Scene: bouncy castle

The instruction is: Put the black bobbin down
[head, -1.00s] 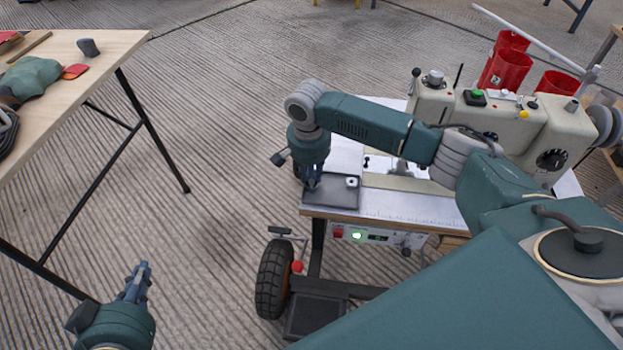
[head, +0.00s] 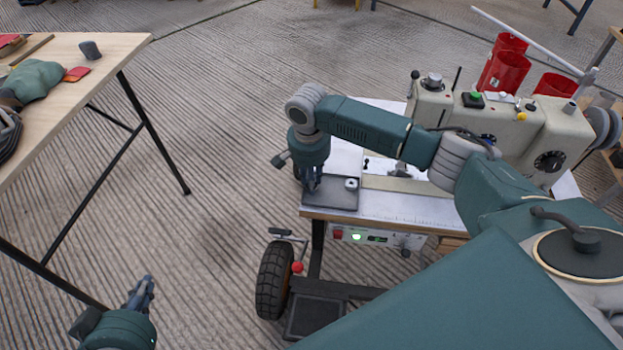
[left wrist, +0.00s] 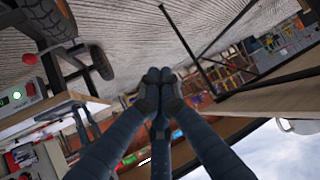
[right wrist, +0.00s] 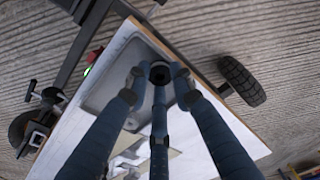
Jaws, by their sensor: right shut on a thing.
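The black bobbin (right wrist: 159,73) shows as a dark ring between the fingertips of my right gripper (right wrist: 158,84) in the right wrist view. In the head view my right gripper (head: 312,186) points down at the left part of a grey tray (head: 330,203) on the sewing machine table, and the bobbin is hidden there. I cannot tell whether the bobbin touches the tray. A small white bobbin-like piece with a dark centre (head: 351,184) sits at the tray's right side. My left gripper (head: 146,281) is empty, its fingertips together in the left wrist view (left wrist: 156,82).
The sewing machine (head: 520,125) stands on the white table (head: 410,206), right of the tray. Red cups (head: 504,70) are behind it. A wooden table (head: 110,55) with cloth and small items is at the left. Open floor lies between the tables.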

